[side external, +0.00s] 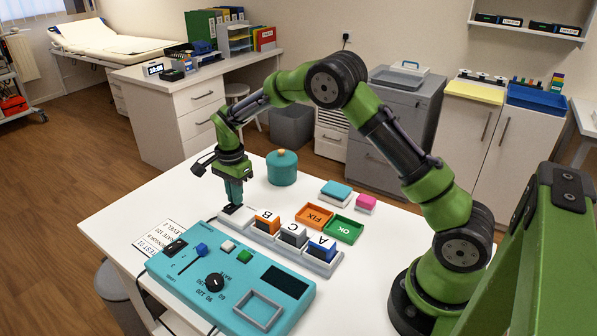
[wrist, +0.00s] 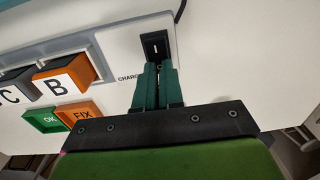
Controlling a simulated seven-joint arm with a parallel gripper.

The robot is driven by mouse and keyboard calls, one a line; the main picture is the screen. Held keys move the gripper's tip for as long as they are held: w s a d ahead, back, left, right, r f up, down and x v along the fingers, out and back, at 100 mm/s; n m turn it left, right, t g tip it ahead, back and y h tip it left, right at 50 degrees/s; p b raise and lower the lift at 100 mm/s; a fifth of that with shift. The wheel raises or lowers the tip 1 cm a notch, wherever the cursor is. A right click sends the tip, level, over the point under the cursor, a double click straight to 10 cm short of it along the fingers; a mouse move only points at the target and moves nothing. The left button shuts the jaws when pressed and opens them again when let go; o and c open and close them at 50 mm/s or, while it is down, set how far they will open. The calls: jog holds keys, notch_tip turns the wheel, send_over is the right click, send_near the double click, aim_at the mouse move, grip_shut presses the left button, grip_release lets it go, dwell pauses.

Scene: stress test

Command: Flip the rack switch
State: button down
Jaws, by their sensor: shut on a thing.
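The rack switch (wrist: 154,44) is a black plate with a small lever at the end of the light grey rack, by a label of which "CHARG" shows. It also shows at the rack's far left end in the side view (side external: 233,208). My gripper (side external: 234,204) points down over it, its green fingers at the switch. In the wrist view my gripper (wrist: 157,66) has its fingers close together, shut on the switch lever at the plate's near edge. The fingers hide most of the lever, so I cannot tell its position. The rack (side external: 322,268) holds blocks A, B and C.
A teal control panel (side external: 217,262) with a knob and slider lies in front of the rack. An orange FIX tray (side external: 314,216), a green OK tray (side external: 344,229) and a teal round pot (side external: 282,170) stand behind it. The table's far left is clear.

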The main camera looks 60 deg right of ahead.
jog(key=shift+s+d+f, duration=0.3)
jog(key=shift+d+f, duration=0.15)
jog(key=shift+f, duration=0.2)
jog(key=shift+a+r, duration=0.25)
jog(key=shift+a, duration=1.05)
notch_tip(320, 180, up, 15)
jog(key=d, duration=0.1)
jog(key=shift+w+d, duration=0.15)
jog(key=shift+w, duration=0.1)
jog(key=shift+f, duration=0.1)
